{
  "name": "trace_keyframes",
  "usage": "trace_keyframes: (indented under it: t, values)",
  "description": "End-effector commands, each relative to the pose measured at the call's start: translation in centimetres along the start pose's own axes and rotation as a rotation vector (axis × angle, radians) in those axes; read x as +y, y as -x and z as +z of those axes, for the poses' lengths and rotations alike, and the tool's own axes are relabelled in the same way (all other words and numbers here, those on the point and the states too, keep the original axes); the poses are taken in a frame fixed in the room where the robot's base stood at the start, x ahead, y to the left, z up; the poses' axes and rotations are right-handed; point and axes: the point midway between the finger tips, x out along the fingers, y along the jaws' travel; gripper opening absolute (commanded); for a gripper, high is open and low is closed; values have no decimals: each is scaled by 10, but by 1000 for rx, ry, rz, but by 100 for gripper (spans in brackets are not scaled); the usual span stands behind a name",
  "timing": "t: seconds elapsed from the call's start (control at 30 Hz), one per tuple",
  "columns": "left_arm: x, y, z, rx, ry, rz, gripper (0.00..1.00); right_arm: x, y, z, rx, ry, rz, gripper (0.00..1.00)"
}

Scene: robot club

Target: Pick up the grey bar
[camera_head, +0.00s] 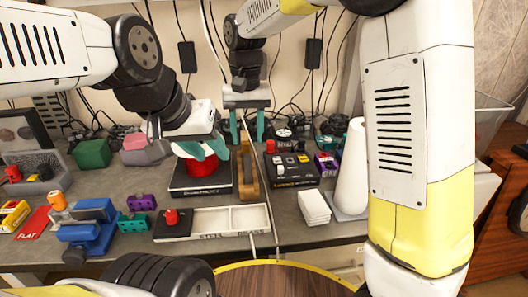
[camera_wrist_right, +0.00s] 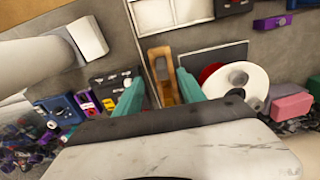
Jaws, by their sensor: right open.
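My right gripper (camera_head: 247,128) is open, pointing down above and behind the stand. In the wrist view the stand shows between its fingers (camera_wrist_right: 160,94), which hold nothing visible.
A pale divided tray (camera_head: 237,221) with labels lies at the front. A dark box with buttons (camera_head: 291,168) is right of the stand. A blue vise-like block (camera_head: 88,228) is at left.

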Motion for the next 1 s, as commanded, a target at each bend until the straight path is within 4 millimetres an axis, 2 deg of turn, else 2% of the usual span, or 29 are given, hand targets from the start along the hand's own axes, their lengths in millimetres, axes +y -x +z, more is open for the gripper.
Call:
trace_keyframes:
  t: [0.1,0.37,0.7,1.0]
  values:
    - [0,0,0,0,0,0,36,-8,-7,-2,-9,4,13,47]
    - [0,0,0,1,0,0,36,-7,-35,-3,-12,4,15,47]
    - [0,0,0,0,0,0,36,-7,-80,-7,-10,3,14,47]
    - [0,0,0,0,0,0,36,-7,-83,-7,-8,3,13,45]
